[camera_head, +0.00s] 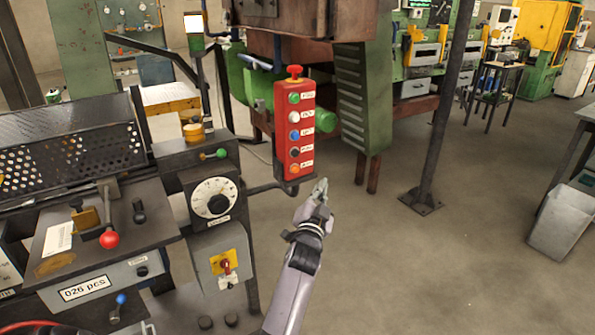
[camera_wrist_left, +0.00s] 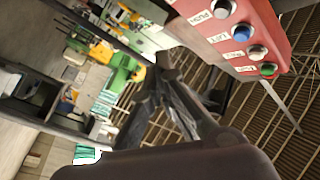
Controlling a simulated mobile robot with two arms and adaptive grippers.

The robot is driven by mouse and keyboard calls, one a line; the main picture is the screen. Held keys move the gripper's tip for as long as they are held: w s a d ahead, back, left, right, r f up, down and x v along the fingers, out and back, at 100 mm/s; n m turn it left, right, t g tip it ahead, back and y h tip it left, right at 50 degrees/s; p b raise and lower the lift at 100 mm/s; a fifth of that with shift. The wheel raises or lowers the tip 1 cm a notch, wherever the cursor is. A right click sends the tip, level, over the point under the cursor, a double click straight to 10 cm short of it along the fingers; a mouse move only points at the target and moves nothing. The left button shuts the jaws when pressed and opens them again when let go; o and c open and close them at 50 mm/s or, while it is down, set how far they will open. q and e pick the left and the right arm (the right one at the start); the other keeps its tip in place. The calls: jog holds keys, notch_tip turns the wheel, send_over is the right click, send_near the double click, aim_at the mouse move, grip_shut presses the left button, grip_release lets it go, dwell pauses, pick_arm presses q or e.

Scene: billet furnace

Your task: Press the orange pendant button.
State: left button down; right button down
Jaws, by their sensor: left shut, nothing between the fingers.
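The red pendant box (camera_head: 308,130) hangs upright with a column of several buttons. The orange button (camera_head: 294,168) is the lowest one, below a black one. My left gripper (camera_head: 321,186) is shut and empty, just below and right of the pendant's lower end; I see no contact with the orange button. In the left wrist view the pendant (camera_wrist_left: 268,22) fills the upper right corner, with blue, white and green buttons showing. The orange button is out of that view. The closed fingers (camera_wrist_left: 165,62) show in the middle, left of the pendant. My right gripper is not seen.
A machine panel with a white dial (camera_head: 213,198) stands left of the pendant, and a dark bracket runs from it under the pendant. A red-topped stop button (camera_head: 294,71) crowns the pendant. A dark post (camera_head: 445,110) stands behind to the right. Floor right of my arm is clear.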

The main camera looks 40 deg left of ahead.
pick_arm(q)
jog(key=w+a, duration=0.3)
jog(key=a, duration=0.5)
jog(key=shift+b, duration=0.35)
jog(key=shift+w+a, duration=0.1)
jog(key=shift+w, duration=0.1)
dwell(1.0)
jog(key=shift+w+a, duration=0.1)
jog(key=shift+a, duration=0.15)
jog(key=shift+w+a, duration=0.15)
jog(key=shift+a, duration=0.35)
dwell(0.6)
jog(key=shift+d, duration=0.2)
jog(key=shift+s+d, duration=0.4)
jog(key=shift+d, duration=0.3)
jog(key=shift+d, duration=0.1)
jog(key=shift+s+d+p, duration=0.15)
jog(key=shift+s+d, duration=0.15)
jog(key=shift+d, duration=0.45)
jog(key=shift+s+d+p, duration=0.1)
jog(key=shift+s+d, duration=0.25)
jog(key=shift+d, duration=0.35)
jog(key=shift+s+d+p, duration=0.15)
jog(key=shift+s+d, duration=0.15)
jog(key=shift+d, duration=0.45)
